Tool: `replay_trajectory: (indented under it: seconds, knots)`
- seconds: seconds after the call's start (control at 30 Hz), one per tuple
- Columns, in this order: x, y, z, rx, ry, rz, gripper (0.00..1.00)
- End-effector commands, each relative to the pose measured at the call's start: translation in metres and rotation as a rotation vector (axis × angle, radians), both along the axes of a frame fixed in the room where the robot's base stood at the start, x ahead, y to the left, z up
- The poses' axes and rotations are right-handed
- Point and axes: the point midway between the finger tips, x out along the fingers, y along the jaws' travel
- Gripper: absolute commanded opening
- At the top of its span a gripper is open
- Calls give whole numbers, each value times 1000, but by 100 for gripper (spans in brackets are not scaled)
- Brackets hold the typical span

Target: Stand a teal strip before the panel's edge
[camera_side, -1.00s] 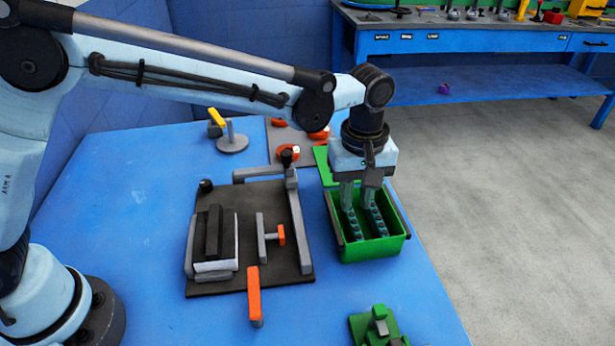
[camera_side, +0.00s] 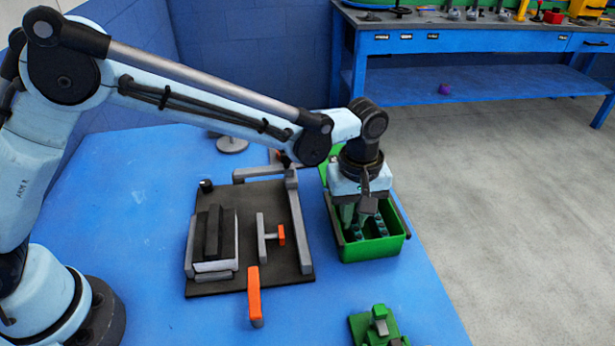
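The green bin (camera_side: 372,252) stands on the right of the blue table and holds teal strips (camera_side: 380,227). My gripper (camera_side: 358,226) points down with its fingertips inside the bin, among the strips. Its fingers look apart; the tips are partly hidden, and I cannot tell whether a strip lies between them. The panel (camera_side: 216,266), a white block with black pieces on top, lies on the left of a dark fixture plate (camera_side: 245,283). A grey bar lies along its near edge.
On the plate stand a grey clamp with an orange tip (camera_side: 281,235) and a grey rail (camera_side: 299,235). An orange handle (camera_side: 254,296) is at its front edge. A green fixture (camera_side: 378,326) stands at the near right.

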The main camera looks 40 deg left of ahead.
Motion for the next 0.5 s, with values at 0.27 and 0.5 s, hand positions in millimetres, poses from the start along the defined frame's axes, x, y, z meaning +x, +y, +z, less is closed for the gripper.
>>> replay_trajectory:
  seconds: [0.27,0.5]
  knots:
    - [0,0,0,0,0,0,0]
    - [0,0,6,0,0,0,0]
